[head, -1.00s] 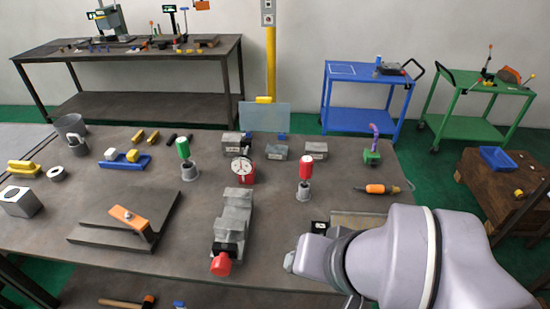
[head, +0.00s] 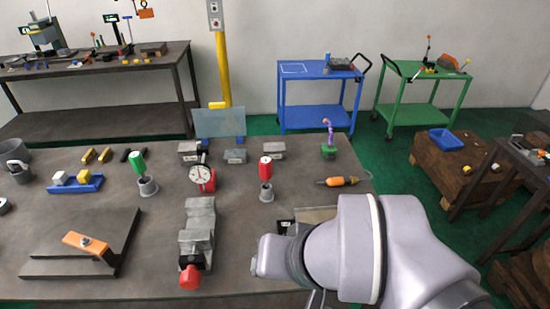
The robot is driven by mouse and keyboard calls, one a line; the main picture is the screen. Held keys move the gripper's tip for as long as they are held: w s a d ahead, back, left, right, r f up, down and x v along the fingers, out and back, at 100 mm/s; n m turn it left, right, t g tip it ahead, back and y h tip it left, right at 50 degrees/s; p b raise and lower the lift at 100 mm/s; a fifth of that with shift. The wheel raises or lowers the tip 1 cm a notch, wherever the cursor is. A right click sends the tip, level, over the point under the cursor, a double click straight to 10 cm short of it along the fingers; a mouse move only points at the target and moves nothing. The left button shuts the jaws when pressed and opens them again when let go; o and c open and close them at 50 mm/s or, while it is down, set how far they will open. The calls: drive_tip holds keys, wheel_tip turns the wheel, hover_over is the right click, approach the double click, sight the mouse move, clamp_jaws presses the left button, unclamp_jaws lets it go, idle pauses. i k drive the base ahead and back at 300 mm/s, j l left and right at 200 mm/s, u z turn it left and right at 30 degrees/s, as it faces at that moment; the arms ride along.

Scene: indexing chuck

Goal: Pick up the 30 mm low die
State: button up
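I cannot tell which piece is the 30 mm low die. Three grey blocks stand in a row at the back of the workbench in the head view: a left one (head: 189,150), a middle one (head: 235,156) and a right one (head: 273,149). No size marks are readable on them. My lilac and grey arm comes in from the lower right over the front of the bench. My gripper does not show; it is out of frame or hidden by the arm.
A grey vise (head: 197,226) with a red end, a dial gauge (head: 202,178), a green-handled tool (head: 139,165) and a red-handled tool (head: 266,170) stand mid-bench. A blue tray (head: 76,186) and an orange clamp plate (head: 87,244) are left. An orange screwdriver (head: 336,181) lies right.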

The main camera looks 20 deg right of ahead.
sight(238, 156)
drive_tip(key=i+j+z, duration=0.15)
drive_tip(key=j+z, duration=0.15)
drive_tip(key=j, duration=0.25)
drive_tip(key=i+j+z, duration=0.1)
drive_tip(key=j+z, duration=0.2)
drive_tip(key=j, duration=0.25)
drive_tip(key=j+z, duration=0.3)
drive_tip(key=j, duration=0.3)
